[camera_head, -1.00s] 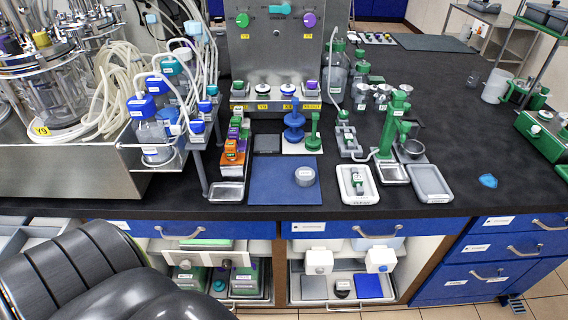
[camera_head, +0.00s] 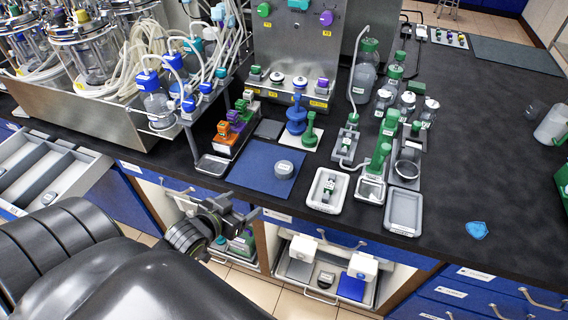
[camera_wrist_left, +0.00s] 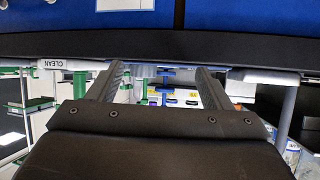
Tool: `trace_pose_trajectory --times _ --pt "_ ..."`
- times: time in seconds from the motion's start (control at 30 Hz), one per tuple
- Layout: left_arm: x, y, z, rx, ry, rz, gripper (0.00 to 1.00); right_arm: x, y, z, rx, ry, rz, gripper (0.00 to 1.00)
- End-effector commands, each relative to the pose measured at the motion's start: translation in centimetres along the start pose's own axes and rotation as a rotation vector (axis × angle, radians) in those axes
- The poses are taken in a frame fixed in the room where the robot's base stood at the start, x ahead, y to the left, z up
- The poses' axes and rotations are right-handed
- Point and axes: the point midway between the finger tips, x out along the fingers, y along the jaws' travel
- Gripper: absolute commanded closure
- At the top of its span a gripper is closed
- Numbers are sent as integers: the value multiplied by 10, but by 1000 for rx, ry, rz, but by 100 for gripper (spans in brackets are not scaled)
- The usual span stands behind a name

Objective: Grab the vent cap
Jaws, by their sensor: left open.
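A round grey cap-like piece (camera_head: 284,168) with a small unreadable label sits on the blue mat (camera_head: 250,177) near the bench's front edge. I cannot tell for sure that it is the vent cap. My left gripper (camera_head: 246,206) is in front of the bench edge, below and left of that piece in the head view, and apart from it. In the left wrist view, the two fingers of the left gripper (camera_wrist_left: 162,72) are spread with nothing held between them. No cap can be made out clearly there. My right gripper is not in view.
Green and blue stands (camera_head: 297,118) are behind the mat. An orange and purple block rack (camera_head: 223,128) is to its left, and a white tray (camera_head: 327,205) to its right. A grey open drawer (camera_head: 40,170) is at the far left. The right bench top is mostly clear.

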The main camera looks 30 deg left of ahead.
Motion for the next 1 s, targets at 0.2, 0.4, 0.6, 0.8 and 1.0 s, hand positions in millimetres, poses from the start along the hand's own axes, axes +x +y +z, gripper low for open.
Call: trace_pose_trajectory --times 0.2,0.4,0.6,0.8,1.0 --pt "-27 18 -53 6 79 51 27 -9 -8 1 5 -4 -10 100" --pt "-13 22 -63 4 94 59 27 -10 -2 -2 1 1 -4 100" --pt "25 24 -67 5 93 59 27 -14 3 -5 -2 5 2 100" --pt "61 26 -70 5 91 59 27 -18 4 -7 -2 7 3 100" --pt "85 27 -71 6 91 59 27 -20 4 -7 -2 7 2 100"
